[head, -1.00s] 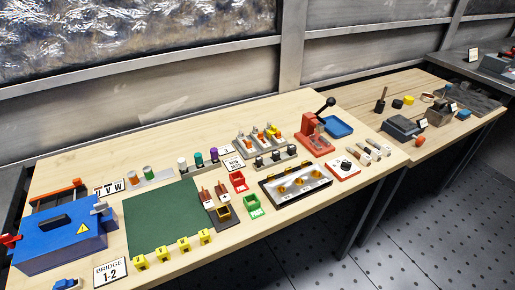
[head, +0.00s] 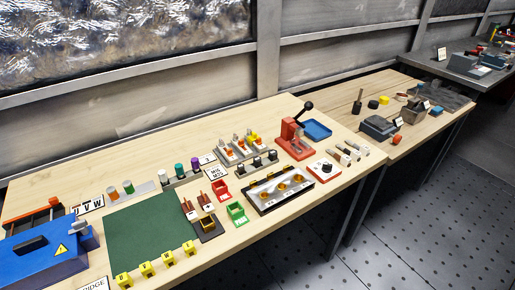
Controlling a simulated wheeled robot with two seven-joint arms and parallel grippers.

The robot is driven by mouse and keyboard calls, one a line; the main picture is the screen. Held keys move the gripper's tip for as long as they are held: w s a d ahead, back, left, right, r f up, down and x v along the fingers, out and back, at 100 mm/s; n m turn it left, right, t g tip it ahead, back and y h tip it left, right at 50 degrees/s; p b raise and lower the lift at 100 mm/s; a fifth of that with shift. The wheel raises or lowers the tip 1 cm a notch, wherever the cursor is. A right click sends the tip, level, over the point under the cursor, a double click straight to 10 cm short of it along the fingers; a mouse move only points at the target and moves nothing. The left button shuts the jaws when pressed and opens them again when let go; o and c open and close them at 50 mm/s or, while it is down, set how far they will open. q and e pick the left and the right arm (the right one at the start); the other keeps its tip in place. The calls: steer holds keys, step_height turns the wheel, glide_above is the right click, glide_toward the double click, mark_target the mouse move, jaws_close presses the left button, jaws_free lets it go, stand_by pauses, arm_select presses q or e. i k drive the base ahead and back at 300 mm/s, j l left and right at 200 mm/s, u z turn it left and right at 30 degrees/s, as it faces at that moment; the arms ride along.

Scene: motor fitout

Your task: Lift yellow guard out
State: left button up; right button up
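Several yellow things show, and I cannot tell which is the guard. A small yellow piece (head: 253,138) sits at the right end of a grey metal fixture (head: 236,151) at the back of the near bench. A yellow block (head: 384,100) lies on the farther bench. Several yellow lettered blocks (head: 146,269) stand in a row along the front edge of the green mat (head: 150,229). Round yellow-orange parts (head: 281,185) sit in a dark-framed tray (head: 257,209). Neither of my grippers is in view.
A red press with a black lever (head: 293,138) stands by a blue tray (head: 317,130) at the right. A blue box (head: 38,255) fills the left front corner. The green mat is bare.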

mark_target(253, 136)
steer(key=i+l+u, duration=0.15)
steer(key=l+u, duration=0.2)
steer(key=i+l+u, duration=0.15)
steer(key=u, duration=0.25)
steer(key=l+u, duration=0.35)
steer(key=i+l+u, duration=0.1)
steer(key=l+u, duration=0.25)
steer(key=l, duration=0.15)
